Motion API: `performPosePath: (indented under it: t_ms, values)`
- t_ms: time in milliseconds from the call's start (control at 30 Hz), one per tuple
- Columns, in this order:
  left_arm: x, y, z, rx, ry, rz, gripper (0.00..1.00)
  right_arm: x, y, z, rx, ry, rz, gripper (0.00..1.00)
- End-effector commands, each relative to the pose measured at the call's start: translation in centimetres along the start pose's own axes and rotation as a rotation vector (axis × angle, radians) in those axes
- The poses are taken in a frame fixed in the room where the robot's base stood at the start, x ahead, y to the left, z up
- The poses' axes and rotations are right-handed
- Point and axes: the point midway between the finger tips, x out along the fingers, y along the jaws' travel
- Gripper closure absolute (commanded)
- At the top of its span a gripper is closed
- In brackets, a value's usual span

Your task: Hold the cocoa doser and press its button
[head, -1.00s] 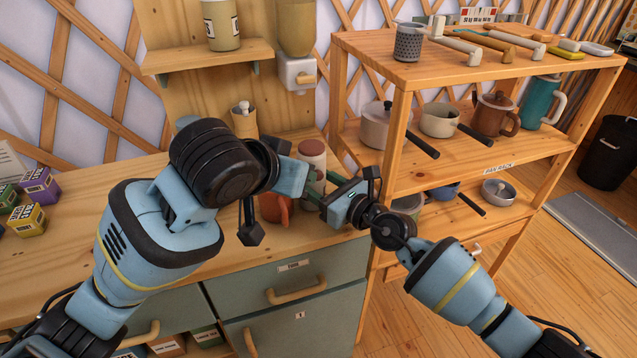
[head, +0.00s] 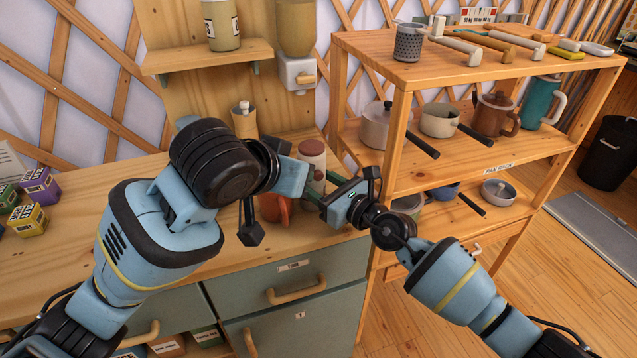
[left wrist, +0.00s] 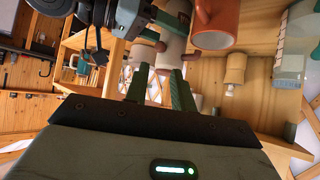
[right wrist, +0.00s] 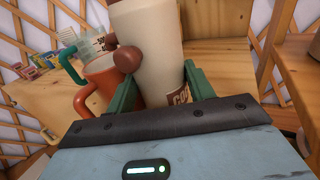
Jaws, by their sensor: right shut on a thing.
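The cocoa doser (head: 312,158), a cream cylinder with a reddish-brown top, stands upright at the counter's right end. In the right wrist view, my right gripper (right wrist: 160,85) is shut on its body (right wrist: 150,35); part of a label and two brown knobs show on it. My left gripper (head: 305,190) is beside the doser from the left. In the left wrist view, its green fingers (left wrist: 162,85) are apart with nothing seen between them, and the doser (left wrist: 172,50) is just beyond the tips. I cannot tell whether they touch it.
An orange mug (head: 275,208) stands close to the left of the doser, partly behind my left arm. A wooden mill (head: 243,120) is behind. The pan rack (head: 395,110) rises close on the right. Small boxes (head: 38,185) lie at the far left; the counter between is mostly clear.

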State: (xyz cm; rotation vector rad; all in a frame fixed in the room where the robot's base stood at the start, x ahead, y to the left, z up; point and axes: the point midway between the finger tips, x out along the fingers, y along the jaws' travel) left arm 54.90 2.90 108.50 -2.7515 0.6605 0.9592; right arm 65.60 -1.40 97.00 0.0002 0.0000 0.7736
Motion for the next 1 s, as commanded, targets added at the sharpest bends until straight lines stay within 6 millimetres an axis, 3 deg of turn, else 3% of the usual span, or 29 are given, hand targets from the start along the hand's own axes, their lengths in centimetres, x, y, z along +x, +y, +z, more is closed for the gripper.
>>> performPosePath:
  t_ms: [33, 200, 1000]
  values:
    - [0.01, 0.0, 0.01, 0.0, 0.0, 0.0, 0.82, -0.01, 0.01, -0.06, 0.0, 0.001, 0.0, 0.69]
    - [0.01, 0.0, 0.01, 0.0, 0.0, 0.0, 1.0, -0.01, 0.01, -0.06, 0.001, 0.001, 0.0, 0.69]
    - [0.01, 0.0, 0.01, 0.0, 0.0, 0.0, 1.0, -0.01, 0.01, -0.07, 0.0, 0.001, 0.0, 0.69]
